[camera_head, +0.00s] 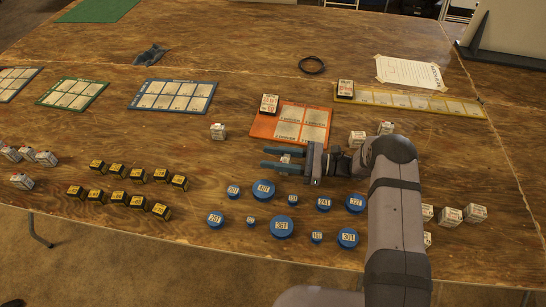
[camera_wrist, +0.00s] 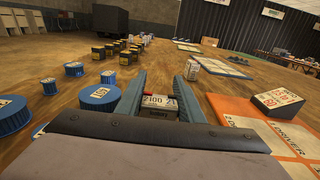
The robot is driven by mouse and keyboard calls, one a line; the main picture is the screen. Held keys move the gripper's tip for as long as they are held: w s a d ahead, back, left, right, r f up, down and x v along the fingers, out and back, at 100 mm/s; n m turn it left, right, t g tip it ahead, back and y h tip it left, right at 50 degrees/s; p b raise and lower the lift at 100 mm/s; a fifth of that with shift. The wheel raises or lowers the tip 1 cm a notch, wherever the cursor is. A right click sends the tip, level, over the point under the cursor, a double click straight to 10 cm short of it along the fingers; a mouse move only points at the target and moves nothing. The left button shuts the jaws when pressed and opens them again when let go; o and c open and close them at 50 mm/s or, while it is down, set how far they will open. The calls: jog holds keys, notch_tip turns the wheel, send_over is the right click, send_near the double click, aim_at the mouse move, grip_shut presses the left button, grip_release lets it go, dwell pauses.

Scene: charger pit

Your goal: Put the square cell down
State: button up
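My gripper (camera_head: 283,160) is over the middle of the table with its fingers pointing left. A square cell (camera_wrist: 158,103), with a pale label and a dark lower edge, sits between the fingers in the wrist view (camera_wrist: 162,95). Both fingers lie close against its sides. In the head view only a small pale part of this cell (camera_head: 288,154) shows between the fingers. The orange charger pad (camera_head: 258,127) lies just behind the gripper, with one cell (camera_head: 269,103) standing at its far left corner; its other visible labelled squares look empty.
Blue round cells (camera_head: 264,190) stand in front of the gripper. A lone white cell (camera_head: 217,131) stands to its left, and black-and-yellow cells (camera_head: 139,175) further left. A yellow strip (camera_head: 410,101) and a blue pad (camera_head: 173,97) lie behind. White cells (camera_head: 475,213) stand right of my arm.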

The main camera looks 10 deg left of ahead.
aim_at(289, 159)
jog(key=o, duration=0.4)
jog(key=shift+r, duration=0.2)
jog(key=d, duration=0.3)
jog(key=d+b, duration=0.1)
jog(key=shift+d+f, duration=0.25)
jog(key=shift+d, duration=0.1)
notch_tip(289, 159, up, 7)
jog(key=shift+d+r, duration=0.15)
jog(key=shift+s, duration=0.1)
